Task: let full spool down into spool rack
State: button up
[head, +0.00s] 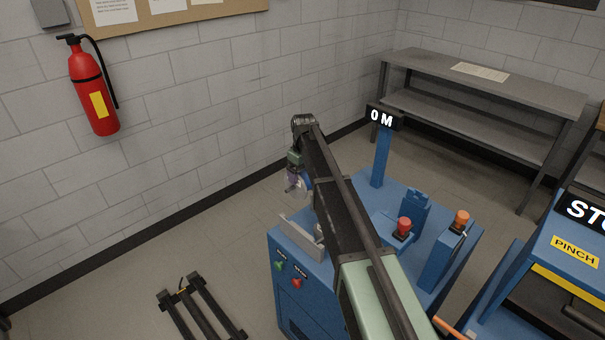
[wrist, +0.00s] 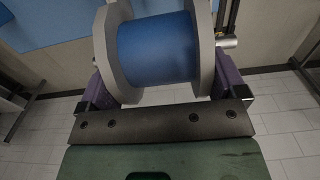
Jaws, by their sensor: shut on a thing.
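The full spool (wrist: 155,50), with grey flanges and wound blue filament, is between the purple fingers of my gripper (wrist: 165,92) in the wrist view. My gripper is shut on it; the fingers sit at the outer sides of the flanges. In the head view my gripper (head: 293,180) hangs at the end of my arm, and the spool (head: 306,184) shows small, partly hidden by my arm. It is in the air near the left side of the blue machine. A low black frame (head: 180,310), which looks like the spool rack, stands on the floor at the lower left, apart from the spool.
The blue machine (head: 300,305) has buttons, a grey plate on top and a "0 M" display (head: 382,117). A grey shelf bench (head: 480,75) stands at the back right. A fire extinguisher (head: 95,88) hangs on the wall. Floor left of the machine is mostly clear.

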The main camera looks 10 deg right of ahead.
aim_at(303, 173)
jog(key=shift+f, duration=0.1)
notch_tip(303, 173, down, 6)
jog(key=b, duration=0.6)
notch_tip(303, 173, down, 8)
jog(key=b, duration=0.8)
dwell(3.3)
jog(key=o, duration=0.7)
jog(key=shift+o, duration=0.9)
notch_tip(303, 173, up, 12)
jog(key=p, duration=1.1)
jog(key=shift+f, duration=0.45)
